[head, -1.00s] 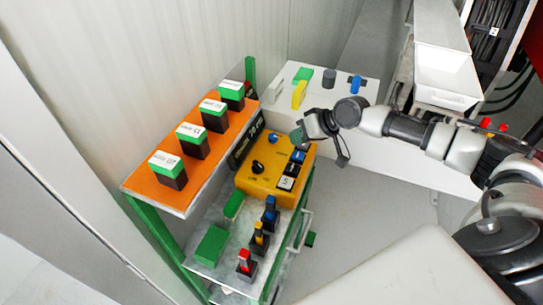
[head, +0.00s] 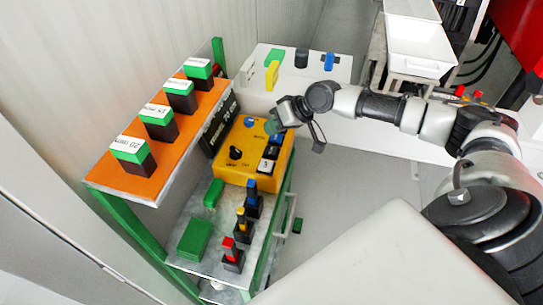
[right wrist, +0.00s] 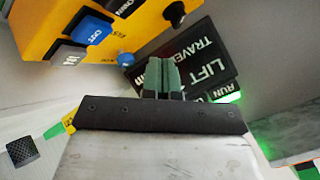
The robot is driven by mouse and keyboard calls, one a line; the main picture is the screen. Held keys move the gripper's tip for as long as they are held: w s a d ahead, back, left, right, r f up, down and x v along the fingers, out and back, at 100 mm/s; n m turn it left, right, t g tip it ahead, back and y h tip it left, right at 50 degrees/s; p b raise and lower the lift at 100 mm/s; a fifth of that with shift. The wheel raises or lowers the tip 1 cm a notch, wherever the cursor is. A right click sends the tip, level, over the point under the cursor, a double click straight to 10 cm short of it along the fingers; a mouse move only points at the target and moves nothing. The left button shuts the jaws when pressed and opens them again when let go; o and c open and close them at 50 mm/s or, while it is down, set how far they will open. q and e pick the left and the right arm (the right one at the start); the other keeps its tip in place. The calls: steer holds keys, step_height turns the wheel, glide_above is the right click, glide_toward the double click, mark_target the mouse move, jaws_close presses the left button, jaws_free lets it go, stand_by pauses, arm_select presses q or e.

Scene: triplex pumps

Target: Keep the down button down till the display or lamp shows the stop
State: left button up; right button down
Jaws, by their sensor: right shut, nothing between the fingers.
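A yellow control box (head: 228,172) stands on the green-framed cart. A row of keys runs along its right side. In the right wrist view, a black key (right wrist: 122,5) with lettering that looks like DOWN is cut by the top edge. A blue key (right wrist: 91,30) sits beside it. A black display panel (right wrist: 205,60) reads LIFT TRAVEL, with a green-lit patch (right wrist: 228,97) by the word RUN. My right gripper (head: 271,128) is shut and empty near the box's far right corner, and its green fingers also show in the right wrist view (right wrist: 163,75). My left gripper is not in view.
An orange shelf (head: 172,138) with several green-topped black blocks stands left of the box. Red, yellow and blue levers (head: 232,255) stand on the lower shelf in front. A white table (head: 330,92) with small parts lies behind.

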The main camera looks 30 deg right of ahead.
mark_target(272, 149)
step_height(272, 149, down, 2)
steer(key=shift+f+b, duration=0.15)
steer(key=shift+b, duration=0.4)
steer(key=shift+w+f+b, duration=0.1)
steer(key=shift+f+b, duration=0.25)
steer(key=shift+f, duration=0.65)
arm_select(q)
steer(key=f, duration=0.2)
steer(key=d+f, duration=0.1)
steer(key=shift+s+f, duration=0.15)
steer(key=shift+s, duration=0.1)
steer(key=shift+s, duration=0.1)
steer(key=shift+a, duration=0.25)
arm_select(e)
steer(key=shift+f, duration=0.15)
steer(key=shift+f, duration=0.3)
